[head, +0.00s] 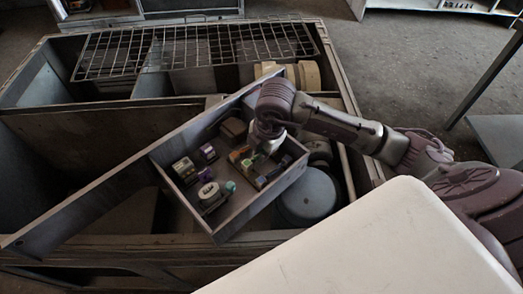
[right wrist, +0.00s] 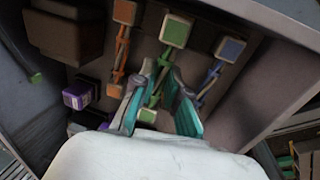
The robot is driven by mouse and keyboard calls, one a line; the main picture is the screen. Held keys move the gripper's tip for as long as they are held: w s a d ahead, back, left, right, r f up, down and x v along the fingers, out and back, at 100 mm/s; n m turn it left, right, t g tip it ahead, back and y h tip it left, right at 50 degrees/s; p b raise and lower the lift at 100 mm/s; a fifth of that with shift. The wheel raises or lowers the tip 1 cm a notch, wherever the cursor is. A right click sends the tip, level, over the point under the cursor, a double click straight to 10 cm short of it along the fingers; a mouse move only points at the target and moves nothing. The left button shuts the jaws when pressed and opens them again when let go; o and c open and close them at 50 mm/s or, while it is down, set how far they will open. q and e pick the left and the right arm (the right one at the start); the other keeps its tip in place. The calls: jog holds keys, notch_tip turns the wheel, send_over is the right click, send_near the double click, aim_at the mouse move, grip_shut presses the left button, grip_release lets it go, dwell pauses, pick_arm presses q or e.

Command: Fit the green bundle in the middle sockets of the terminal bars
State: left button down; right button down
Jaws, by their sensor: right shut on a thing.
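The green bundle (right wrist: 157,88) shows in the right wrist view as green strands running down from a green end block (right wrist: 175,30). My right gripper (right wrist: 160,77) has its teal fingers shut on the strands, below that block. In the head view, my right gripper (head: 265,143) reaches down into a grey tray and covers most of the bundle. An orange bundle (right wrist: 121,48) lies to its left and a blue bundle (right wrist: 212,77) to its right. I cannot tell whether the green ends are seated in the terminal bars' sockets. My left gripper is not in view.
The grey tray (head: 228,226) has raised walls. It also holds a brown block (right wrist: 64,33), a purple block (right wrist: 78,95) and a white-and-teal object (head: 212,194). A round grey housing (head: 308,197) stands beside the tray. A wire grid (head: 195,48) lies on the wooden crate behind.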

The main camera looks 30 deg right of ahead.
jog(key=shift+f+b, duration=0.9)
jog(key=shift+f, duration=0.05)
dwell(1.0)
jog(key=c, duration=1.1)
grip_release()
jog(key=shift+r, duration=0.2)
jog(key=r, duration=0.3)
jog(key=s+r, duration=0.1)
jog(key=r, duration=0.3)
jog(key=s+r, duration=0.1)
jog(key=r, duration=0.3)
jog(key=shift+s+d+r, duration=0.15)
jog(key=shift+d+r, duration=0.05)
jog(key=shift+d, duration=0.1)
